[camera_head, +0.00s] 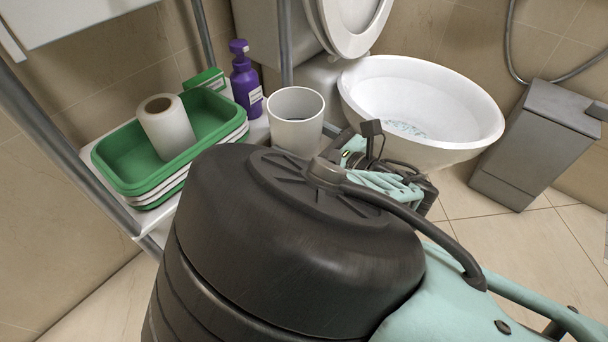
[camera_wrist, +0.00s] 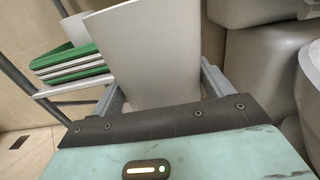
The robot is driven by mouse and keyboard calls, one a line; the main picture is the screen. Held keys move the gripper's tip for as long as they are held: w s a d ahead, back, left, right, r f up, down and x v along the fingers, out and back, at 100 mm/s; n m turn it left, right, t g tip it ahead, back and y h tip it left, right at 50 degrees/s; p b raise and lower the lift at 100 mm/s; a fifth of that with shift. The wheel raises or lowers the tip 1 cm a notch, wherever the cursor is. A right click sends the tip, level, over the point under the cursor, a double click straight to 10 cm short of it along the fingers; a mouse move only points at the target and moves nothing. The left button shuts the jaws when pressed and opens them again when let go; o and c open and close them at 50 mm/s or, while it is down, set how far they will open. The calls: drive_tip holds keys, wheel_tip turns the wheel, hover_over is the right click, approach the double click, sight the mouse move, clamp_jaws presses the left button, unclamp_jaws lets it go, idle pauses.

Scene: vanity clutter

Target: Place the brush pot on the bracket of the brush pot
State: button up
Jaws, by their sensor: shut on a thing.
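The brush pot appears to be the plain white tapered cup (camera_head: 296,121), upright at the right end of the white shelf in the head view. In the wrist view the white pot (camera_wrist: 152,50) fills the space between the two grey fingers. My gripper (camera_wrist: 160,84) is shut on it, one finger on each side. In the head view my dark arm link hides most of the gripper and the pot's lower part. I cannot tell whether the pot's base touches the shelf. I cannot make out a separate bracket for the pot.
The metal-posted shelf (camera_head: 104,152) holds stacked green and white trays (camera_head: 130,168), a paper roll (camera_head: 166,126), a purple pump bottle (camera_head: 245,80) and a green box (camera_head: 208,80).

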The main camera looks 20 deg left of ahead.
wheel_tip(320, 180, down, 9)
drive_tip(key=b, duration=0.5)
drive_tip(key=shift+f+b, duration=0.2)
drive_tip(key=shift+b, duration=0.2)
drive_tip(key=shift+f, duration=0.15)
drive_tip(key=o, duration=1.5)
drive_tip(key=shift+c, duration=0.2)
